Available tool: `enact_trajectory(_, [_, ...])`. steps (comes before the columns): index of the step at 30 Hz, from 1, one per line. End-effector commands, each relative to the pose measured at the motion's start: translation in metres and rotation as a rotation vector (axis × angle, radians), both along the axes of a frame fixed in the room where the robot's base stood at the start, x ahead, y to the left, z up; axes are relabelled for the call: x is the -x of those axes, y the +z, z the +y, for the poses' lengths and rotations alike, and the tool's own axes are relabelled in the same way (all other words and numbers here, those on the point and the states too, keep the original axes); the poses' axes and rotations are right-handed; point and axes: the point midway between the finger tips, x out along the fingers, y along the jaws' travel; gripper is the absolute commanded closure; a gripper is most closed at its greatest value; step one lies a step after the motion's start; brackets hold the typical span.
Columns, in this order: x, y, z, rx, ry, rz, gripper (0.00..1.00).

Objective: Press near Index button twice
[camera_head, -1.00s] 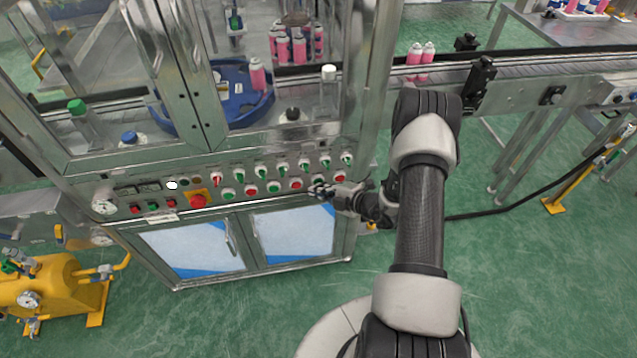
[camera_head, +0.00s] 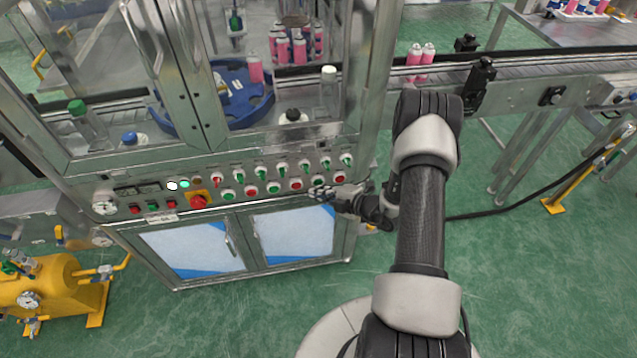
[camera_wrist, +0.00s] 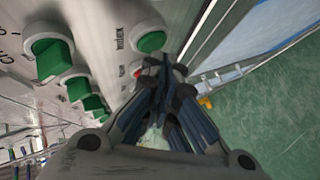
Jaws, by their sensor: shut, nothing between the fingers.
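The control panel on the cabinet front carries rows of green and red buttons. In the wrist view a green button (camera_wrist: 152,41) in a pale ring has an "Index" label beside it; the matching green button (camera_head: 317,180) appears to be in the lower row in the head view. My gripper (camera_head: 314,193) is shut and empty, its fingertips just below that button. In the wrist view my fingertips (camera_wrist: 165,66) are close beside the green button, near a partly hidden red button (camera_wrist: 137,70). I cannot tell whether they touch the panel.
Selector switches (camera_head: 261,173) sit above the buttons. A red emergency stop (camera_head: 198,202) is further left. A blue turntable (camera_head: 240,97) with a pink can (camera_head: 255,70) is behind glass. A conveyor (camera_head: 540,65) runs right. Green floor is open at lower right.

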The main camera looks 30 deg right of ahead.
Motion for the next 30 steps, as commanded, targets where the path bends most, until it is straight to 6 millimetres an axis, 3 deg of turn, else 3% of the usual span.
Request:
enact_trajectory(14, [0.008, 0.0, 0.002, 0.0, -0.001, 0.001, 1.0])
enact_trajectory(30, [0.053, 0.0, 0.015, -0.001, -0.001, 0.002, 1.0])
